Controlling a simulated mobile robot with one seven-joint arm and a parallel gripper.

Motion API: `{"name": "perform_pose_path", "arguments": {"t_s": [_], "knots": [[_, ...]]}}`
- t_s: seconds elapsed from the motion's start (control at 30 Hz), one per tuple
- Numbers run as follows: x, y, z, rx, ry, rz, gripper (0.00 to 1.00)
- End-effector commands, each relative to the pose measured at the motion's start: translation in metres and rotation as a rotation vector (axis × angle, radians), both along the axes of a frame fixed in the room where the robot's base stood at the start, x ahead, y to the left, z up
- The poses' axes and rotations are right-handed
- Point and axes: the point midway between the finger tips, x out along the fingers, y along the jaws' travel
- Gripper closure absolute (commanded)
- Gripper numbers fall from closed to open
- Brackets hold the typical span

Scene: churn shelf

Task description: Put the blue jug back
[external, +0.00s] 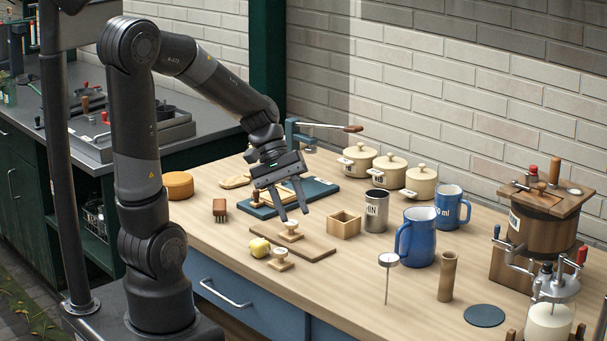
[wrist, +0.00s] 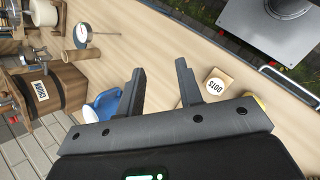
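A large blue jug (external: 420,240) stands upright on the wooden worktop (external: 365,285), its handle toward the left. A smaller blue jug (external: 450,210) with a white "ml" marking stands behind it to the right. I cannot tell from the frames which one the task means. My gripper (external: 294,216) is open and empty, pointing down above a small board, to the left of both jugs. In the wrist view my gripper (wrist: 160,70) shows its fingers apart with bare worktop between them. A blue jug (wrist: 104,104) shows there beyond the left finger, partly hidden by my gripper.
A metal canister (external: 376,212), an open wooden box (external: 344,224), a dial thermometer (external: 388,262) and a wooden cylinder (external: 447,278) stand near the jugs. Lidded cream pots (external: 421,182) line the back. A dark round mat (external: 485,316) lies bare at front right, near the wooden churn (external: 540,228).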

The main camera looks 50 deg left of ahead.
Motion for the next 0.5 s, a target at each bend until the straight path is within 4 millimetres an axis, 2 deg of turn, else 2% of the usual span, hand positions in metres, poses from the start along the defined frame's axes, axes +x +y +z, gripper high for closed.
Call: {"name": "perform_pose_path", "arguments": {"t_s": [0.2,0.5], "knots": [[-0.024,0.035,0.026,0.258,-0.289,-0.194,0.67],[-0.045,0.083,0.069,0.59,-0.631,-0.412,0.67]]}}
